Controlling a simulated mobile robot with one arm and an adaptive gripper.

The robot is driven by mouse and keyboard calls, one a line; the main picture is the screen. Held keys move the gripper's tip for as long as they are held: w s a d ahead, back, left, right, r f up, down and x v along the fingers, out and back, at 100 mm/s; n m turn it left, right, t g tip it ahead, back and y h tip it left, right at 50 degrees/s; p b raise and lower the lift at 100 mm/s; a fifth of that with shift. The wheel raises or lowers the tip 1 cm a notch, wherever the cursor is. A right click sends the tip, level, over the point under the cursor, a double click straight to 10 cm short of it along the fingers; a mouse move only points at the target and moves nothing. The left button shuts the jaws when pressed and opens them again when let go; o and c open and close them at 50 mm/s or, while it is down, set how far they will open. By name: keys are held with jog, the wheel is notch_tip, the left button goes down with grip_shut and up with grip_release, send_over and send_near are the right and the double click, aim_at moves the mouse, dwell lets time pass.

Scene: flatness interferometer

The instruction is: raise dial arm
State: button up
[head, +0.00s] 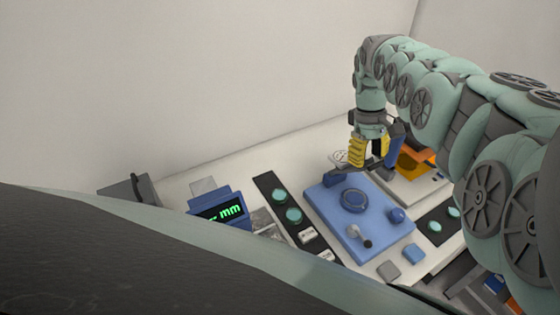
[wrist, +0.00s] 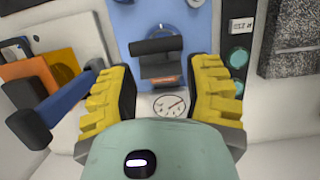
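The dial arm (wrist: 160,68) is a dark grey piece with an orange label. In the wrist view it lies between my fingers, with a white round dial (wrist: 171,104) with a red needle close by. In the head view the dial (head: 342,157) shows beside my fingers, above the far edge of the blue base plate (head: 330,212). My gripper (wrist: 165,80) has yellow-padded fingers spread apart, one on each side of the arm, with gaps visible. In the head view my gripper (head: 358,152) hangs over the plate's far end and partly hides the arm.
A blue readout showing "mm" (head: 220,211) stands at left. Dark strips with green discs (head: 293,215) flank the plate. A blue bar with a dark end (wrist: 65,108) and an orange block (wrist: 58,68) are close beside my left-hand finger in the wrist view.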

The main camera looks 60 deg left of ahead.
jog(key=o, duration=0.7)
jog(key=shift+d, duration=0.15)
jog(key=v, duration=0.7)
jog(key=shift+r, duration=0.2)
